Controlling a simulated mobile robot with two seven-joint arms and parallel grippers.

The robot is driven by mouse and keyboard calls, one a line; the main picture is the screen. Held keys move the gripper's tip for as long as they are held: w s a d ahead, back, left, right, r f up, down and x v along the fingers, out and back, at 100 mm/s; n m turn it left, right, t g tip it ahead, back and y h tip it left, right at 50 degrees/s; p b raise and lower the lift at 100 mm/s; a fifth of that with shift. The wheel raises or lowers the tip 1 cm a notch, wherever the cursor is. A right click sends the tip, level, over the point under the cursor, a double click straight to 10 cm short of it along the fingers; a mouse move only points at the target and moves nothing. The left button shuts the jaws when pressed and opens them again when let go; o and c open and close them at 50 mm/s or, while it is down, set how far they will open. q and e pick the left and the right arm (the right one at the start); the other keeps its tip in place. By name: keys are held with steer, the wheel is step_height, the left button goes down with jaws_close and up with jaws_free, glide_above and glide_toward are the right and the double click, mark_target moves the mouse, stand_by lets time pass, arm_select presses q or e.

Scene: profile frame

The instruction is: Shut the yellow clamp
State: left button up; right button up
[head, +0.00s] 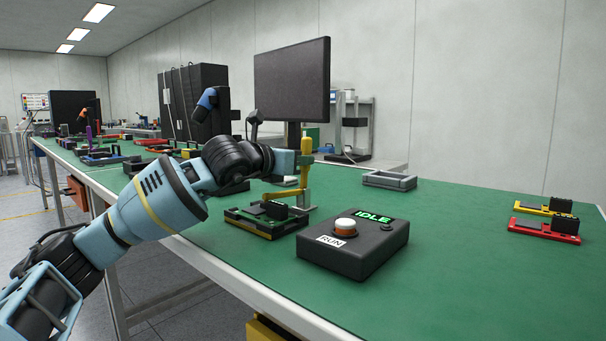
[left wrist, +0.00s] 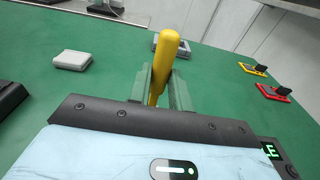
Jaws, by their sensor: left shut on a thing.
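The yellow clamp (head: 285,196) stands at the right side of a dark fixture (head: 247,226) with a green board. Its handle (head: 306,145) points upright, and a yellow bar reaches left from it, low over the fixture. My left gripper (head: 304,172) is shut on the handle. In the left wrist view the rounded yellow handle (left wrist: 164,50) rises between the two green-grey fingers (left wrist: 160,88). The lower part of the clamp is hidden in that view. I cannot tell whether the bar's tip touches the board. My right gripper is not in view.
A dark control box (head: 352,247) with an orange-and-white button, a "RUN" label and a green "IDLE" display stands close at the right. A grey tray (head: 390,180) lies behind. Yellow (head: 546,207) and red (head: 544,230) fixtures lie far right. A monitor (head: 292,82) stands behind. The right tabletop is mostly clear.

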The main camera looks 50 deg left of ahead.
arm_select(q)
steer(key=shift+r, duration=0.1)
stand_by(0.5)
steer(key=o, duration=0.8)
steer(key=shift+c, duration=0.2)
